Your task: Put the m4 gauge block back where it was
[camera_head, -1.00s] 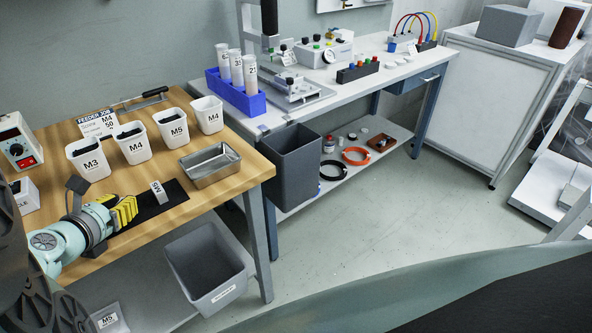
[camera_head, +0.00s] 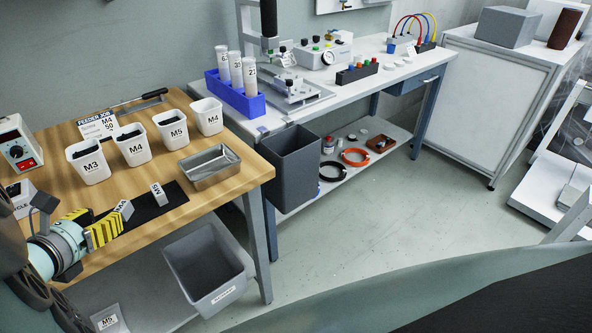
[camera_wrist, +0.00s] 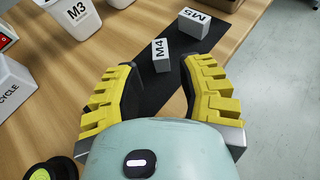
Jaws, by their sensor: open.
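The M4 gauge block (camera_head: 123,208), a small pale block with a black label, also shows in the wrist view (camera_wrist: 161,54). It stands on the black mat (camera_head: 150,212) at the front of the wooden bench. The similar M5 block (camera_head: 158,193) stands on the mat to its right, with a gap between them; the wrist view shows it too (camera_wrist: 197,22). My gripper (camera_wrist: 160,76) is open, its yellow ribbed fingers either side of the space just short of the M4 block. Neither finger appears to touch it. In the head view my gripper (camera_head: 106,229) is at the mat's left end.
White bins labelled M3 (camera_head: 88,168), M4 (camera_head: 133,151), M5 and M4 stand behind the mat. A metal tray (camera_head: 209,170) lies to the right. A white CYCLE box (camera_wrist: 10,88) is left of my gripper. A grey bin (camera_head: 208,268) sits below the bench edge.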

